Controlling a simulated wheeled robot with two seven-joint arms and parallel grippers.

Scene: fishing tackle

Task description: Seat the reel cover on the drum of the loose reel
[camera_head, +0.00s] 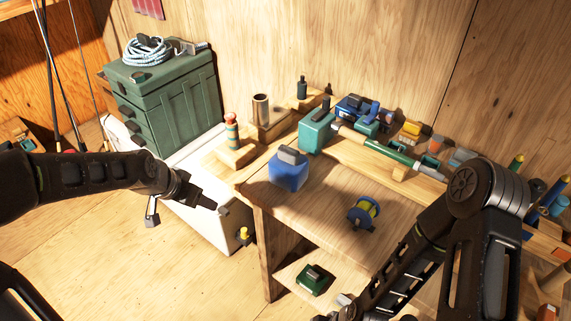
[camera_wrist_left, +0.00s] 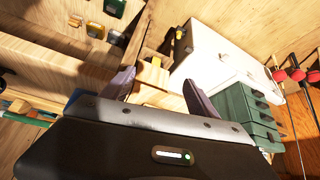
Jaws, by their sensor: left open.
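The loose reel (camera_head: 364,211), with a yellow drum and blue ends, sits on the bench near its front edge. A blue block-shaped piece with a grey grip on top (camera_head: 289,168) stands to its left near the bench corner; I cannot tell whether it is the reel cover. My left gripper (camera_head: 184,212) is open and empty, left of the bench and over the white chest. Its two fingers (camera_wrist_left: 158,90) show apart in the left wrist view. My right gripper is low by the bench front, partly hidden by its own arm, and its jaws are unclear.
A striped float (camera_head: 232,130) stands on a wooden base. A green box (camera_head: 314,280) is on the lower shelf. The white chest (camera_head: 209,165) and green tackle box (camera_head: 185,95) are left.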

